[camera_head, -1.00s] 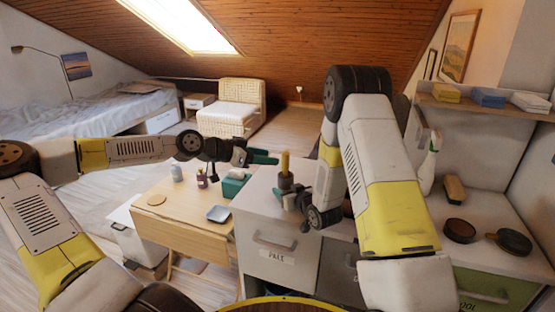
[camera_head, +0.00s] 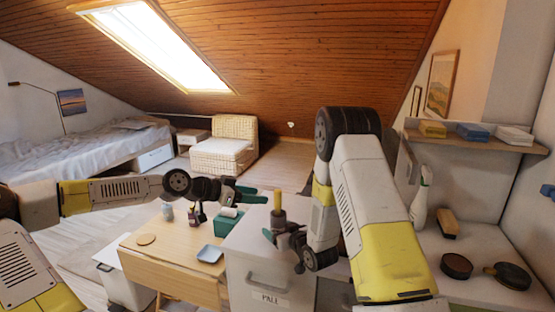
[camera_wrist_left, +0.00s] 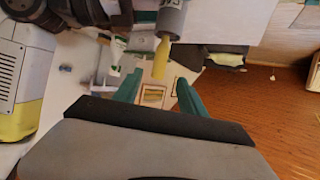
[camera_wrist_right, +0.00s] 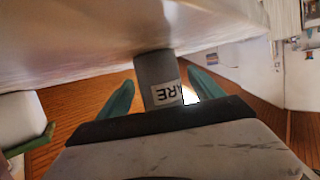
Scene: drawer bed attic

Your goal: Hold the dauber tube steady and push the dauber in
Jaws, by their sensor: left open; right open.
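The dauber tube (camera_head: 278,219) is a grey cylinder standing upright on the white cabinet top, with the yellow dauber (camera_head: 278,200) upright at its top. My right gripper (camera_head: 272,237) is open low at the tube. In the right wrist view the tube (camera_wrist_right: 155,72), with a label reading "ARE", stands between its open fingers (camera_wrist_right: 162,88), with gaps at the sides. My left gripper (camera_head: 252,193) is open and empty, just left of the dauber near its height. In the left wrist view the yellow dauber (camera_wrist_left: 160,58) points toward the gap between the fingers (camera_wrist_left: 158,88). How far it sticks into the tube is unclear.
A wooden table (camera_head: 172,262) left of the cabinet (camera_head: 265,270) holds a green box (camera_head: 228,222), a blue-grey tray (camera_head: 210,254) and small bottles. To the right, a counter holds a spray bottle (camera_head: 420,203), a brush (camera_head: 447,224) and two round dark tins.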

